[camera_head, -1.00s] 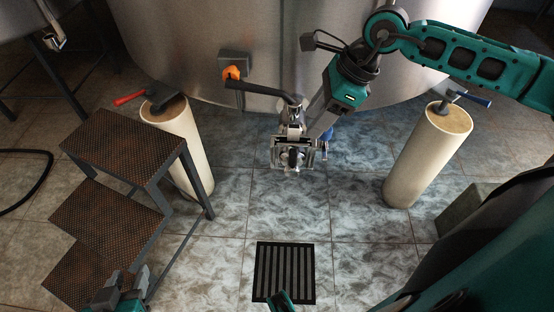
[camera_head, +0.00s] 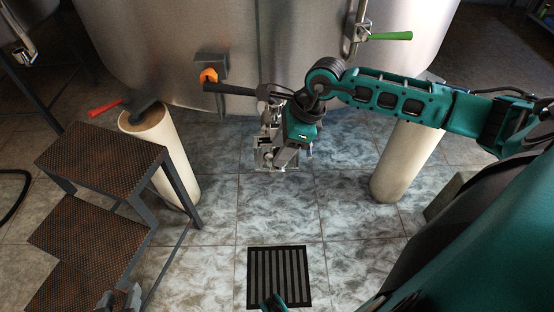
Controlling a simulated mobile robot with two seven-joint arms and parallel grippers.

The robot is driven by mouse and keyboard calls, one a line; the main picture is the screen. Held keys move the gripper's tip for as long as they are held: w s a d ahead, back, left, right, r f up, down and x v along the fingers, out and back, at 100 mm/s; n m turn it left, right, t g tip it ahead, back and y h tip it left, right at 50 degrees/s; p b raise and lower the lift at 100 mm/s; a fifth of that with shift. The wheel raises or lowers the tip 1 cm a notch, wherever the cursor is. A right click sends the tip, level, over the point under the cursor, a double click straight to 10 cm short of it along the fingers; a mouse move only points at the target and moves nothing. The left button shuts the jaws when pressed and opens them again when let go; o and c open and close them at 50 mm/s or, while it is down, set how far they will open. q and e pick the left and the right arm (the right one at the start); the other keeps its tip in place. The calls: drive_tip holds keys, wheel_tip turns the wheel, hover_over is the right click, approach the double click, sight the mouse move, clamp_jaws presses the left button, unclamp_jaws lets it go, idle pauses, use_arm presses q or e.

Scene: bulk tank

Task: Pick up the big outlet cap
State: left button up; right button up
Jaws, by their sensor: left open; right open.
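I cannot clearly make out the big outlet cap; the area around the tank's low outlet is partly hidden by my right arm. A dark bar-like handle (camera_head: 230,89) runs from an orange knob (camera_head: 208,76) on the tank front towards my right gripper. My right gripper (camera_head: 268,160) is open, points down in front of the tank and hangs above the tiled floor. I see nothing held between its fingers. My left gripper (camera_head: 118,302) is at the bottom left edge, partly cut off, by the lower steps; it is open.
The steel tank (camera_head: 165,50) fills the back. Rusty steps (camera_head: 100,160) stand at left. A green handle (camera_head: 390,36) shows upper right. A floor grate (camera_head: 279,262) lies centre front.

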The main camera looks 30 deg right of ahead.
drive_tip(key=shift+w+a+f, duration=0.1)
drive_tip(key=shift+a+f, duration=0.05)
drive_tip(key=shift+f, duration=0.3)
clamp_jaws()
idle(1.1)
